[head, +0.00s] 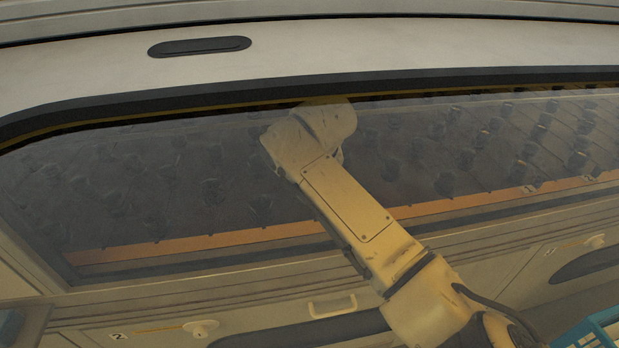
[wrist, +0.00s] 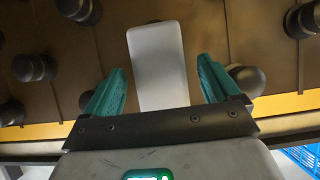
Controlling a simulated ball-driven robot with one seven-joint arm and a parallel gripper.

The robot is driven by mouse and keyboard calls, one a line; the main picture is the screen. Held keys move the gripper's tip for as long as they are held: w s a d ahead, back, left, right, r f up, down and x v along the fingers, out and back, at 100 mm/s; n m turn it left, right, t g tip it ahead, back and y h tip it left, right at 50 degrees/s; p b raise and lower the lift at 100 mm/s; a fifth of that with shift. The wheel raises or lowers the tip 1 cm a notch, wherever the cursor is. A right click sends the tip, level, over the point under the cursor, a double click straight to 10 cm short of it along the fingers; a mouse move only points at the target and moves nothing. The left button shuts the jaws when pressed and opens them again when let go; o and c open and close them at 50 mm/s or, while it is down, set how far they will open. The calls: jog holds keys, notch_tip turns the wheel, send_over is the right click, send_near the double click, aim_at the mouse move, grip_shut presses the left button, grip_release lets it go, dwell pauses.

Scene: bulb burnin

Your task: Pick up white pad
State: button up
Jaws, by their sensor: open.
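The white pad (wrist: 158,62) is a flat rounded rectangle in the wrist view, lying on or just above the brown panel. My gripper (wrist: 160,82) has two teal fingers, spread open, one on each side of the pad's lower part. There are gaps between the fingers and the pad, and I see no contact. The pad's near end is hidden behind my gripper's dark bar. In the head view my arm reaches behind a tinted, see-through panel (head: 90,190), and neither the gripper tips nor the pad can be made out there.
Several dark round knobs (wrist: 34,67) stand on the brown panel (wrist: 130,15) around the pad, one close by the right finger. An orange strip (wrist: 40,132) runs along the near edge. A blue crate (wrist: 301,158) shows at the lower right. A handle (head: 332,306) sits on the front.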

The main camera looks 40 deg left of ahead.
jog(key=shift+f, duration=0.25)
dwell(0.3)
jog(key=c, duration=1)
